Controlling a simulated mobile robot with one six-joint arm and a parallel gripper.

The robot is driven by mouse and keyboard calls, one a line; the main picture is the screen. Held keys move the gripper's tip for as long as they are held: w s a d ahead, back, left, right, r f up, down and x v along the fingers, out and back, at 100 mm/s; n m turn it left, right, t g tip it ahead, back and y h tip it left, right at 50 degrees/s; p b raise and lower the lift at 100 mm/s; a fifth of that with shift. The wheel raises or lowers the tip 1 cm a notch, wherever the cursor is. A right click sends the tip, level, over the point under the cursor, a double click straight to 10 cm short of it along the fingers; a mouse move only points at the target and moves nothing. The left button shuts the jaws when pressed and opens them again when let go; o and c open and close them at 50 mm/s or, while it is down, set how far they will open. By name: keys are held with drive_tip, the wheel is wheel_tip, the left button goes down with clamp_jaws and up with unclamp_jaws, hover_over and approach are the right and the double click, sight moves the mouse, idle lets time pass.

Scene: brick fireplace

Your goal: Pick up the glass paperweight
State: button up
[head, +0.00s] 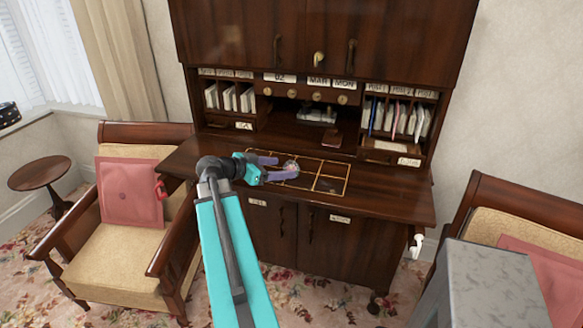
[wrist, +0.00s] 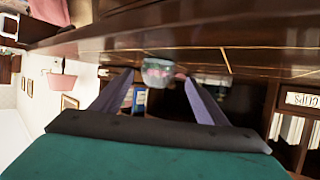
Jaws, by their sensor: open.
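The glass paperweight (head: 291,166) is a small clear, rounded piece with pinkish colour inside. It sits on the desk top (head: 395,196) of the dark wooden secretary desk, by a grid of gold lines (head: 330,184). My gripper (head: 284,168) is open, low over the desk, its purple fingers pointing right toward the paperweight. The wrist view is upside down; there the paperweight (wrist: 158,72) shows between the tips of my open gripper (wrist: 158,80). I cannot tell whether either finger touches it.
Behind stand pigeonholes with envelopes (head: 392,117) and small drawers with round knobs (head: 308,93). A reddish-brown item (head: 332,138) lies farther back on the desk. An armchair with a pink cushion (head: 130,190) stands at left. The desk's right side is clear.

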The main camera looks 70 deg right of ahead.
sight(285, 167)
drive_tip(key=shift+p+x, duration=1.1)
drive_tip(key=shift+x, duration=0.15)
drive_tip(key=shift+p+x, duration=0.55)
drive_tip(key=shift+x, duration=0.8)
drive_tip(key=shift+s+a, duration=0.15)
drive_tip(key=c, duration=1.3)
drive_tip(key=shift+r, duration=0.15)
drive_tip(key=shift+c, duration=0.2)
